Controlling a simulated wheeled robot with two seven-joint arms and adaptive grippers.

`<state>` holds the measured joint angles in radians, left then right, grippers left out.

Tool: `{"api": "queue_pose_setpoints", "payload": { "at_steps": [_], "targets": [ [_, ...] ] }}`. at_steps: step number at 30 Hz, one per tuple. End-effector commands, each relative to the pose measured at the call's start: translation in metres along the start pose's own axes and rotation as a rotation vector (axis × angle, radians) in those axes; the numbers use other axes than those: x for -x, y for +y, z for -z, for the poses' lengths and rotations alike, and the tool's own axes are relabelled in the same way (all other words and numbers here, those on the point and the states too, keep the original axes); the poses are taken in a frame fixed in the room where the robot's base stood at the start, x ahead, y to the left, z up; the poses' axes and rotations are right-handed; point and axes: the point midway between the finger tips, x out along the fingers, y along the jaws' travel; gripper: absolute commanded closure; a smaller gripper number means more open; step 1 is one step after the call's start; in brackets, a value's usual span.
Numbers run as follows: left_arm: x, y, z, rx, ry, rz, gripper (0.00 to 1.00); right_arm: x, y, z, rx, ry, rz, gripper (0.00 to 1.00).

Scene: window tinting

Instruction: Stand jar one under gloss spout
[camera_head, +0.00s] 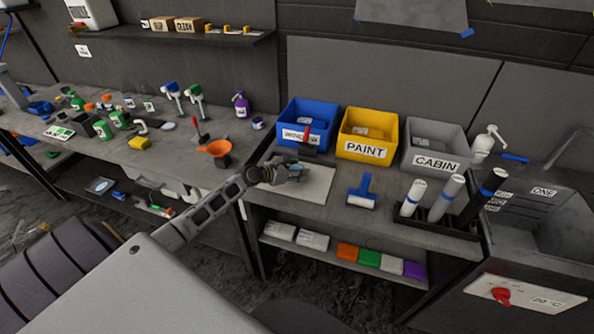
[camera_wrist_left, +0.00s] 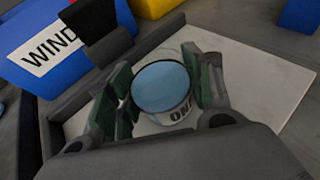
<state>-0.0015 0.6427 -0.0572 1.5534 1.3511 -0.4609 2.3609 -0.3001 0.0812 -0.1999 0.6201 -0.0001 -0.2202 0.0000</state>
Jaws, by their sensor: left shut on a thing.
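Jar one (camera_wrist_left: 160,90) is a clear round jar with pale blue contents and "ONE" on its side. My left gripper (camera_wrist_left: 160,95) has its fingers on both sides of the jar and is shut on it. In the head view the left gripper (camera_head: 294,172) is over a pale board in front of the blue bin and mostly hides the jar. I cannot tell whether the jar touches the board. I cannot make out a spout marked gloss. My right gripper is not in view.
The blue bin (camera_head: 290,120), yellow PAINT bin (camera_head: 367,128) and grey CABIN bin (camera_head: 418,140) stand behind the pale board (camera_head: 318,190).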

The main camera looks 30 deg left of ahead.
Motion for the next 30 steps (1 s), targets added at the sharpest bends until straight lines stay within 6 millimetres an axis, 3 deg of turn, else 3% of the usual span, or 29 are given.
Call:
{"api": "queue_pose_setpoints", "payload": {
  "at_steps": [4, 5, 9, 23, 30],
  "targets": [
    [-0.001, 0.0, 0.002, 0.0, 0.0, 0.0, 0.78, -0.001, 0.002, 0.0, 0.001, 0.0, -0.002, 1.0],
    [-0.001, 0.0, 0.003, 0.0, 0.0, 0.0, 0.46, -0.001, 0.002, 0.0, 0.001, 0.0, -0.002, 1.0],
    [-0.001, 0.0, 0.002, 0.0, 0.001, 0.0, 0.28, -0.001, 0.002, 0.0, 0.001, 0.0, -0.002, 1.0],
    [0.0, 0.0, 0.0, 0.0, 0.0, 0.0, 0.27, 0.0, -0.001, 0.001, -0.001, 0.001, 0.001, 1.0],
    [0.01, 0.0, 0.001, 0.001, 0.001, 0.0, 0.27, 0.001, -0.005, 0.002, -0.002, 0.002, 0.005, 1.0]
  ]
}}
